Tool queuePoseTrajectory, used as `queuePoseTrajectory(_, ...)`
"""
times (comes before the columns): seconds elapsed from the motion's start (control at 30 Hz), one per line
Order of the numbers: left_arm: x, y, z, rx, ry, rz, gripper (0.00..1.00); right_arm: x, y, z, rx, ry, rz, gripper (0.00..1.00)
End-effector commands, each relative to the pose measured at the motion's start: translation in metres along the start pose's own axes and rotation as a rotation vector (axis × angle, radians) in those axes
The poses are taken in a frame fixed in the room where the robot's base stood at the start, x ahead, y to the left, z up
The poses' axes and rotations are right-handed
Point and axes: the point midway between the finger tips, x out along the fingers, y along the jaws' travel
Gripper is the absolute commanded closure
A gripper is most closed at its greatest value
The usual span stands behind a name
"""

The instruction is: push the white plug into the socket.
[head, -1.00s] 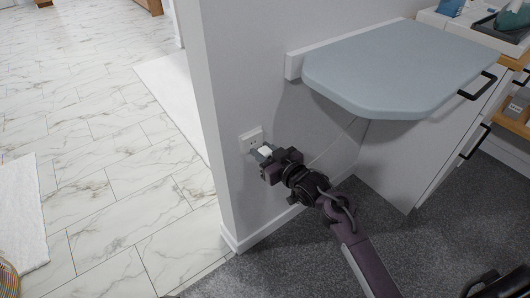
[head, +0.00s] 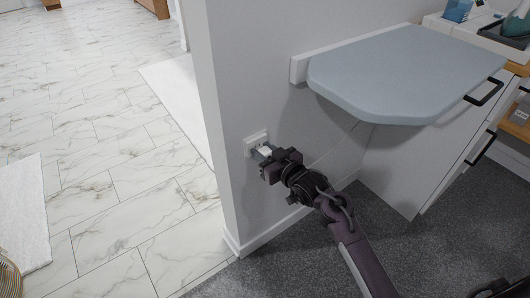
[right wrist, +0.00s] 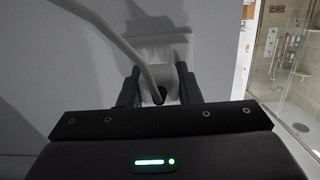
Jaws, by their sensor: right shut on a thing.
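The white socket (head: 255,141) is a small plate low on the grey wall, near its corner. My right gripper (head: 265,152) is shut on the white plug (head: 265,150), right in front of the socket. In the right wrist view the plug (right wrist: 157,90) sits between the two dark fingers, with a pale cable running up and left from it. The socket plate (right wrist: 163,50) shows just beyond it there, with a shadow over it. The prongs are hidden, and I cannot tell whether the plug touches the socket. My left gripper is not in view.
A blue-grey wall-mounted board (head: 400,75) juts out above and right of my right arm. A white drawer cabinet (head: 415,165) stands below it. Left of the wall's corner is open marble floor (head: 110,190) with white mats. Grey carpet (head: 290,265) lies beneath the arm.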

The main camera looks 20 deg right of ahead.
Motion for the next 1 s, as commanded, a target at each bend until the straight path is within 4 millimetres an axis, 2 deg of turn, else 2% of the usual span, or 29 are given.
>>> queuePoseTrajectory(1.0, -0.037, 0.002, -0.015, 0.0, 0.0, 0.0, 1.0, -0.05, 0.001, 0.006, -0.001, 0.0, 0.001, 0.92)
